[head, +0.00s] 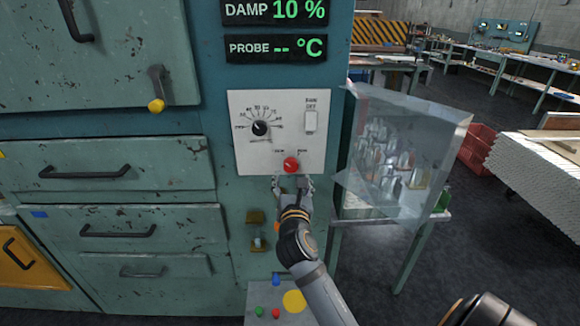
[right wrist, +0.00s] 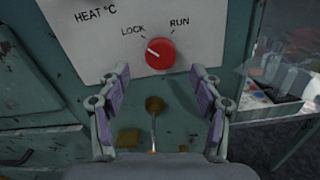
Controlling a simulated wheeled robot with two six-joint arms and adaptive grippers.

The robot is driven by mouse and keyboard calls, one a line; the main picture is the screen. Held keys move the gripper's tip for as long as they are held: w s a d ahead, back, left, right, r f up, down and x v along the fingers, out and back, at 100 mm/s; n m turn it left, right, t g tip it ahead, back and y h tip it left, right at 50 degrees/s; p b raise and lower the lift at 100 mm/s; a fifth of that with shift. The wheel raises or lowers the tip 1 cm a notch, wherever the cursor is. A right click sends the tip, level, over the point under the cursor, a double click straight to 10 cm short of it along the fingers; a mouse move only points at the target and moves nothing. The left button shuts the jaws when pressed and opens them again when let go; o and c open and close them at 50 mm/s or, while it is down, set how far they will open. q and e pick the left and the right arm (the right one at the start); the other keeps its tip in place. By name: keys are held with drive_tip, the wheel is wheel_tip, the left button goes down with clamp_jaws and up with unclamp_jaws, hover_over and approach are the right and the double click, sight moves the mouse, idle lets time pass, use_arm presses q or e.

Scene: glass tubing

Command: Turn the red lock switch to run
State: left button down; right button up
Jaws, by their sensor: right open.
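The red lock switch (head: 291,165) is a round knob low on the white control panel (head: 255,150). In the right wrist view the red knob (right wrist: 160,54) sits below the words LOCK and RUN. Its short white mark points up and left, toward LOCK. My right gripper (head: 292,182) is just below the knob in the head view. In the right wrist view my right gripper (right wrist: 160,72) is open, its purple-padded fingers spread to either side below the knob. Nothing is between them, and they look clear of the knob. My left gripper is not in view.
A heat dial (head: 260,128) and a white rocker switch (head: 310,122) are above the knob on the panel. A clear glass-like case (head: 400,150) with small items stands close to the right. A brass fitting (right wrist: 155,104) is below the knob.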

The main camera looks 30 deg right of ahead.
sight(291, 167)
drive_tip(key=x, duration=0.7)
drive_tip(key=shift+w+p, duration=0.1)
drive_tip(key=shift+p, duration=0.25)
drive_tip(key=shift+f, duration=0.1)
drive_tip(key=c, duration=1.2)
